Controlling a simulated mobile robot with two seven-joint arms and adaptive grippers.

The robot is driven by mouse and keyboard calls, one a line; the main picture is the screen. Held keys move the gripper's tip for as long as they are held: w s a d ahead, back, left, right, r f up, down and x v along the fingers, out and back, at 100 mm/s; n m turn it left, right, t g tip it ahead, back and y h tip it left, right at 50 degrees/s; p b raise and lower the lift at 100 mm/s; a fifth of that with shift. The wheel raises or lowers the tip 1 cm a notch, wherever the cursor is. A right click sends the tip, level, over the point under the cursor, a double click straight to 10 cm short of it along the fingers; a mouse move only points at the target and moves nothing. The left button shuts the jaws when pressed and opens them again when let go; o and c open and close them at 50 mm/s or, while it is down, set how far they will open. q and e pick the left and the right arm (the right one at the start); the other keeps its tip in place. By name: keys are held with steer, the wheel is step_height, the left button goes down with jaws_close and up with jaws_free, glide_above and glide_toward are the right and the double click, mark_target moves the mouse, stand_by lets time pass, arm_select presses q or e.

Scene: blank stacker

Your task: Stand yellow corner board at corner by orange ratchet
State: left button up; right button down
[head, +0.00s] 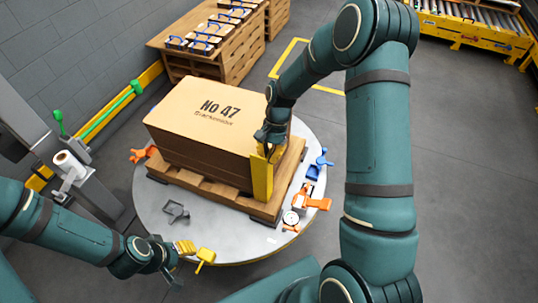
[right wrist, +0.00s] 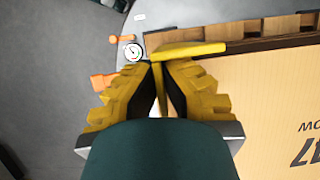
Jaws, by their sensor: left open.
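The yellow corner board (head: 262,178) stands upright at the near right corner of the carton stack (head: 215,118), on the side of the orange ratchet (head: 318,202). My right gripper (head: 267,150) is at the board's upper end. In the right wrist view its fingers (right wrist: 158,68) are closed on one thin flange of the corner board (right wrist: 190,50). The board lies close along the stack's edge there; whether it touches both faces I cannot tell. My left gripper (head: 190,252) is open and low at the round table's near left edge, beside a yellow ratchet-like piece (head: 205,257).
The stack rests on a wooden pallet (head: 180,180) on the round grey table (head: 235,240). A dial gauge (head: 291,217), a blue ratchet (head: 320,165), a grey piece (head: 175,211) and another orange piece (head: 140,155) lie around it. A wrapping post (head: 85,170) stands left.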

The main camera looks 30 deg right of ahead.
steer(key=shift+f, duration=0.2)
stand_by(0.3)
steer(key=c, duration=1.1)
jaws_free()
steer(key=shift+o, duration=0.2)
steer(key=shift+r, duration=0.1)
steer(key=v, duration=1.1)
steer(key=shift+d+r, duration=0.15)
steer(key=shift+r, duration=0.25)
